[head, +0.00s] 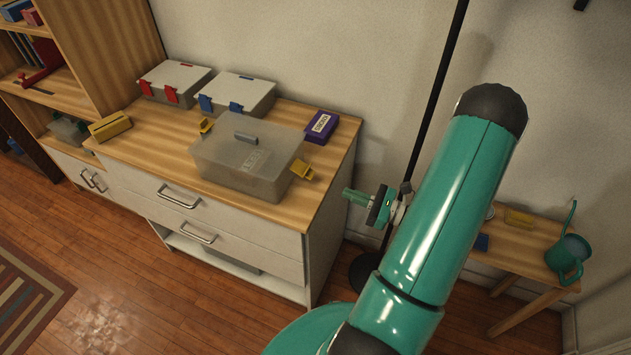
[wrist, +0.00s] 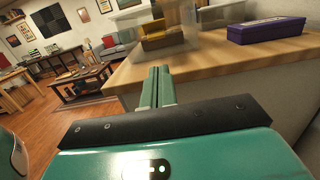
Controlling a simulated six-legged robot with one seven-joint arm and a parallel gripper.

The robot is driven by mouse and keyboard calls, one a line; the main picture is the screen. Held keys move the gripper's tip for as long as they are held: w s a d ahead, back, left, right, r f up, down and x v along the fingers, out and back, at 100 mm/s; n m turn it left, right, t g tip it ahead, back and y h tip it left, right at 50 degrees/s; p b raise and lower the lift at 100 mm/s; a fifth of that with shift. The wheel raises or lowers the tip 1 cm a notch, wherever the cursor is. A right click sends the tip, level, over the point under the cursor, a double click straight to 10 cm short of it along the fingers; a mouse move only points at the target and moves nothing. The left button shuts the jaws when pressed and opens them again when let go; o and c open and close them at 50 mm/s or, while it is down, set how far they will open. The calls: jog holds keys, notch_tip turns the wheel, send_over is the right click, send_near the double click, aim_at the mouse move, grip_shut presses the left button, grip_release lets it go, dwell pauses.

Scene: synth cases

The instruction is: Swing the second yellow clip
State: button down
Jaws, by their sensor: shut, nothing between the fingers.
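A translucent grey lidded box (head: 240,172) stands on the dresser, with a grey handle on its lid. One yellow clip (head: 206,126) is at its far left end and sticks up. My gripper (head: 348,193) is to the right of the dresser's edge, apart from the right clip. Its green fingers (wrist: 158,72) are together and empty.
A purple box (head: 321,127) lies behind the box, at right in the wrist view (wrist: 268,30). Red-clipped (head: 175,80) and blue-clipped (head: 240,93) cases stand at the back. A thin black pole (head: 435,95) rises behind my gripper. A small table (head: 520,245) is at right.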

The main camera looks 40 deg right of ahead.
aim_at(319, 191)
jog(key=x, duration=0.9)
jog(key=shift+w+a+r, duration=0.1)
jog(key=shift+w+a, duration=0.15)
jog(key=shift+w, duration=0.1)
